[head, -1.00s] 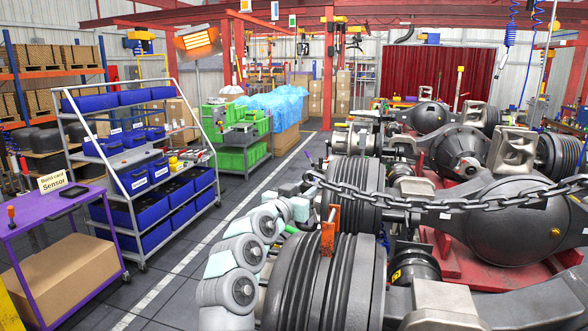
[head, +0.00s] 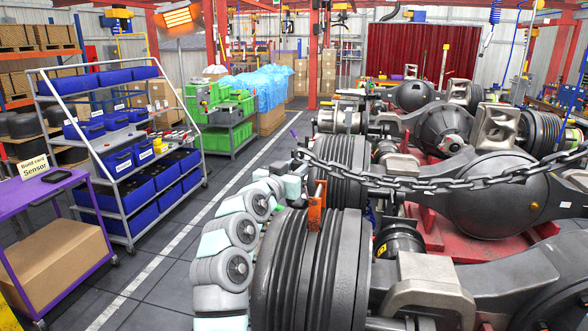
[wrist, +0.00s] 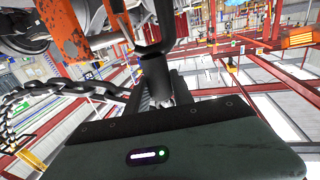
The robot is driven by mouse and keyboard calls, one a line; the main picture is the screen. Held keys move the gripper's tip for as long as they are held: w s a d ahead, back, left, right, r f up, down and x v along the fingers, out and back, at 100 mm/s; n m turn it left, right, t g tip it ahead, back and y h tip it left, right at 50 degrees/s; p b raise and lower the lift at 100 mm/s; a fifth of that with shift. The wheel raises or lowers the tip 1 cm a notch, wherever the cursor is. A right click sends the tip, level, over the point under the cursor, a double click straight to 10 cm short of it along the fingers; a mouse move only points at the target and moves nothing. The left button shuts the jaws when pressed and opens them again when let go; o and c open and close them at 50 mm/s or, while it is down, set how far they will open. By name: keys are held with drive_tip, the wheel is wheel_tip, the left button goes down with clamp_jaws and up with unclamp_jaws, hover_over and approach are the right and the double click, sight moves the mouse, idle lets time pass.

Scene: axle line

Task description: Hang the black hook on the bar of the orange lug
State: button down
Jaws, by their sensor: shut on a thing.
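The black hook (wrist: 157,78) stands upright in the middle of the wrist view, its curved end at the top of the picture. My gripper (wrist: 163,99) is shut on the lower shank of the hook. A worn orange lug (wrist: 74,42) is just beyond the hook at the upper left. Whether the hook touches the lug's bar cannot be told. In the head view the orange lug (head: 316,206) stands upright beside a ribbed grey drum. My gripper is at the end of the pale arm left of the lug; the hook is too small to make out there.
A heavy chain (head: 430,184) runs from the right to near my gripper, and it also shows at the left in the wrist view (wrist: 50,88). Ribbed drums (head: 310,265) and grey axle housings (head: 505,205) crowd the right. The floor aisle (head: 170,265) at the left is clear.

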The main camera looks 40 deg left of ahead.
drive_tip(key=shift+w+d+r+p, duration=0.1)
drive_tip(key=shift+w+d+p, duration=0.1)
drive_tip(key=shift+w+d, duration=0.45)
drive_tip(key=shift+w+d+r+p, duration=0.15)
drive_tip(key=shift+w+d, duration=0.15)
drive_tip(key=shift+d, duration=0.6)
drive_tip(key=shift+w+d+f+p, duration=0.1)
drive_tip(key=shift+w+d+p, duration=0.1)
drive_tip(key=shift+w+d, duration=0.45)
drive_tip(key=shift+s+d+f+b, duration=0.15)
drive_tip(key=shift+s+f+b, duration=0.1)
drive_tip(key=shift+b, duration=0.25)
drive_tip(key=c, duration=1.3)
unclamp_jaws()
drive_tip(key=shift+w, duration=0.1)
drive_tip(key=shift+o, duration=1.4)
drive_tip(key=shift+f, duration=0.2)
drive_tip(key=b+v, duration=0.1)
drive_tip(key=v, duration=0.9)
drive_tip(key=shift+s, duration=0.4)
drive_tip(key=shift+d+r, duration=0.1)
drive_tip(key=shift+r, duration=0.05)
